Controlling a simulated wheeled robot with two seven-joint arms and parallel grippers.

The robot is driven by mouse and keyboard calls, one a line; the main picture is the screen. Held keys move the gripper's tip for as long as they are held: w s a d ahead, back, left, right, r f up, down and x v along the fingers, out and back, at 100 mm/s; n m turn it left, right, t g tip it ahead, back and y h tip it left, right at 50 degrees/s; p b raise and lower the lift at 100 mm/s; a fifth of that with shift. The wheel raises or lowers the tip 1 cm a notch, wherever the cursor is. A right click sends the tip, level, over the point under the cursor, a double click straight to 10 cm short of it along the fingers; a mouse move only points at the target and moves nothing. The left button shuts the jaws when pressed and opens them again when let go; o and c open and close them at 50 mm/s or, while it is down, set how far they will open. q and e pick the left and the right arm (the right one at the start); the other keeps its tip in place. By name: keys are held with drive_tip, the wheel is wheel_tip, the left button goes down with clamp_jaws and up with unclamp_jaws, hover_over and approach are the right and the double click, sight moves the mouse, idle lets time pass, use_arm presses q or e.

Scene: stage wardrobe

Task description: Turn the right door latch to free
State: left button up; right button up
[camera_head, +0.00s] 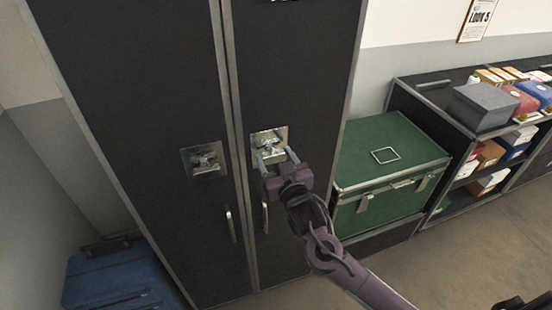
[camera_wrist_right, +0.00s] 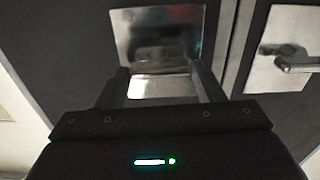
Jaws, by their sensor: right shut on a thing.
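The right door latch (camera_head: 269,140) is a metal plate with a turn handle on the right door (camera_head: 292,70) of a tall black cabinet. My right gripper (camera_head: 271,160) reaches it from the front and is shut on the latch handle, with a finger to each side. The fingers hide part of the handle, so its exact angle is unclear. In the right wrist view, the latch plate (camera_wrist_right: 160,45) lies between the fingers (camera_wrist_right: 160,88); its handle is blurred. The left door latch (camera_head: 204,160) is a similar plate on the left door. My left gripper is not in view.
Vertical pull handles (camera_head: 231,224) sit below the latches. A green trunk (camera_head: 390,165) stands right of the cabinet, close to my right arm. A shelf unit (camera_head: 440,108) with boxes is farther right. A blue suitcase (camera_head: 118,275) is at lower left.

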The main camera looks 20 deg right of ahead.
drive_tip(key=n+p, duration=0.2)
drive_tip(key=n, duration=0.2)
drive_tip(key=shift+r, duration=0.1)
drive_tip(key=n+p, duration=0.1)
drive_tip(key=n, duration=0.4)
drive_tip(key=shift+a+p, duration=0.1)
drive_tip(key=shift+p, duration=0.2)
drive_tip(key=n+p, duration=0.1)
drive_tip(key=n, duration=0.3)
drive_tip(key=shift+p, duration=0.4)
drive_tip(key=shift+f+n+p, duration=0.2)
drive_tip(key=shift+n+p, duration=0.5)
drive_tip(key=shift+n, duration=1.5)
drive_tip(key=o, duration=1)
drive_tip(key=shift+s+f, duration=0.1)
